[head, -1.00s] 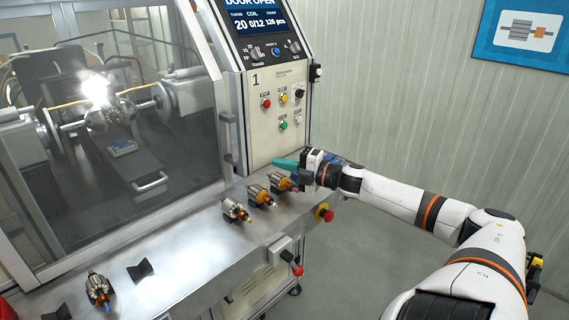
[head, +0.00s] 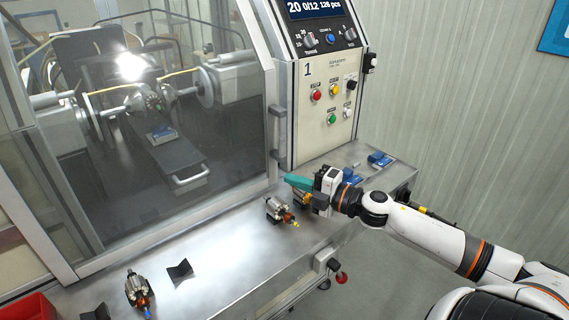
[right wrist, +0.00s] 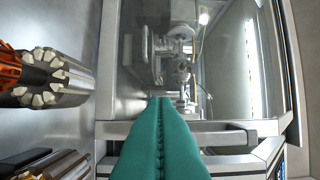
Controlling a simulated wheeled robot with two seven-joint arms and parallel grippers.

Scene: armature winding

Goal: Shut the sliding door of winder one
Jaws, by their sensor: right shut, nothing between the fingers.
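Winder one (head: 345,85), marked "1", stands with a grey-framed clear sliding door (head: 265,55) at its front. A dark upright handle (head: 275,112) is by the frame's right side. Through the pane I see the winding spindle; I cannot tell how far the door is open. My right gripper (head: 288,180) has teal fingers, shut and empty. It is over the front ledge, just right of the door frame's lower end, pointing left. In the right wrist view the shut fingers (right wrist: 160,140) point towards the machine's window. I cannot tell whether they touch the frame. My left gripper is out of view.
Black V-shaped rests (head: 179,270) are at front left, with a red bin (head: 28,308) in the corner. Blue parts (head: 379,158) lie beyond the gripper.

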